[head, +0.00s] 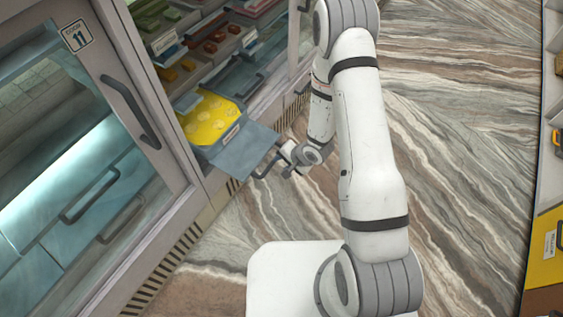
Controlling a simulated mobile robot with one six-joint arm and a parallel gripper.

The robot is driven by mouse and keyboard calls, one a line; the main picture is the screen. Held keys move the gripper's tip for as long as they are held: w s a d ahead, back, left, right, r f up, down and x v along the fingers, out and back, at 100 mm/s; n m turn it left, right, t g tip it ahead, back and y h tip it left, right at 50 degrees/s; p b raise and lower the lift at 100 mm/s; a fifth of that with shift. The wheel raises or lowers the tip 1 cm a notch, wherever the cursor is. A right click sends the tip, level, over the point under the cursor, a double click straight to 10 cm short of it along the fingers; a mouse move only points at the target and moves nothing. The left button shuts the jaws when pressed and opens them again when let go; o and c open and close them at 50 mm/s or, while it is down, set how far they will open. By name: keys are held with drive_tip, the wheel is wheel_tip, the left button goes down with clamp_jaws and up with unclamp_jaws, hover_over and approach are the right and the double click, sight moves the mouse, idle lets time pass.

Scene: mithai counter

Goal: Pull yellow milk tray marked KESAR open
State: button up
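The yellow milk tray (209,121) is a drawer low in the open cabinet, holding yellow contents. It sticks out past the shelves above it, with its blue-grey front (241,153) out over the floor. A small white label (231,134) is on it, too small to read. A dark bar handle (264,172) is on the front's outer side. My gripper (285,164) is at the right end of this handle, touching or very close to it. The fingers are small and partly hidden by the wrist, so their opening and any grip do not show.
A glass door (92,130) marked 11 with a dark handle (131,110) stands left of the tray. Shelves of red, green and orange sweets (215,37) lie above it. Another counter (546,230) runs along the right edge. The striped floor (460,130) between is clear.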

drive_tip(key=p, duration=0.2)
approach(273, 164)
drive_tip(key=d, duration=0.2)
drive_tip(key=shift+d, duration=0.3)
drive_tip(key=shift+f, duration=0.1)
drive_tip(key=shift+c, duration=0.5)
wheel_tip(273, 164, down, 7)
drive_tip(key=a+t+y+b, duration=0.2)
drive_tip(key=t+y+b, duration=0.45)
drive_tip(key=b, duration=0.85)
drive_tip(key=shift+g+y, duration=0.55)
drive_tip(key=shift+g, duration=0.3)
drive_tip(key=shift+b+x, duration=1.05)
drive_tip(key=shift+x, duration=2.35)
drive_tip(key=shift+s+f, duration=0.1)
drive_tip(key=shift+f, duration=0.05)
drive_tip(key=shift+c, duration=0.4)
clamp_jaws()
